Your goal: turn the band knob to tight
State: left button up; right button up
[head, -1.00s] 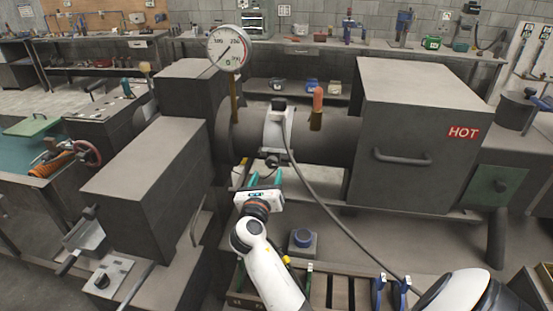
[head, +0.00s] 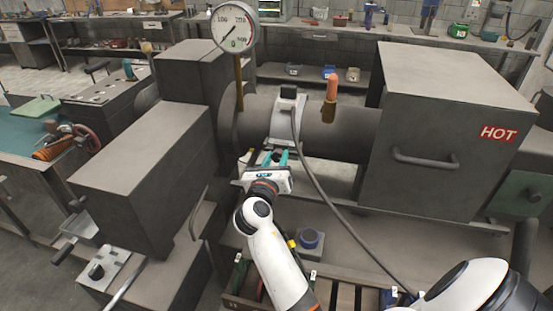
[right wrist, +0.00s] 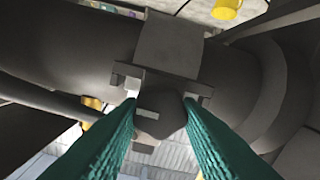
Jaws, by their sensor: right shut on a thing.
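The light metal band (head: 283,122) wraps the dark horizontal tube (head: 335,130), with a dark box (head: 290,93) on its top and a cable running from it. The band knob (right wrist: 160,122) is a dark, angular piece under the band, seen between my fingers in the right wrist view. In the head view it is mostly hidden by my right gripper (head: 273,157), which is at the band's lower front. Its teal fingers are shut on the knob. I cannot read a tight mark on the knob. My left gripper is not in view.
A dial gauge (head: 234,29) stands on a stem at the left of the tube. An orange-handled piece (head: 331,90) stands up right of the band. The large box with the HOT sign (head: 498,133) is at right. A grey cable (head: 335,213) hangs close to my right arm.

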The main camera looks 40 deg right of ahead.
jog(key=shift+c, duration=1.4)
jog(key=shift+m, duration=0.3)
jog(key=m, duration=0.2)
jog(key=shift+m+p, duration=0.3)
jog(key=shift+d+m, duration=0.1)
jog(key=shift+m, duration=1.8)
jog(key=o, duration=1)
jog(key=shift+f, duration=0.1)
jog(key=shift+c, duration=0.2)
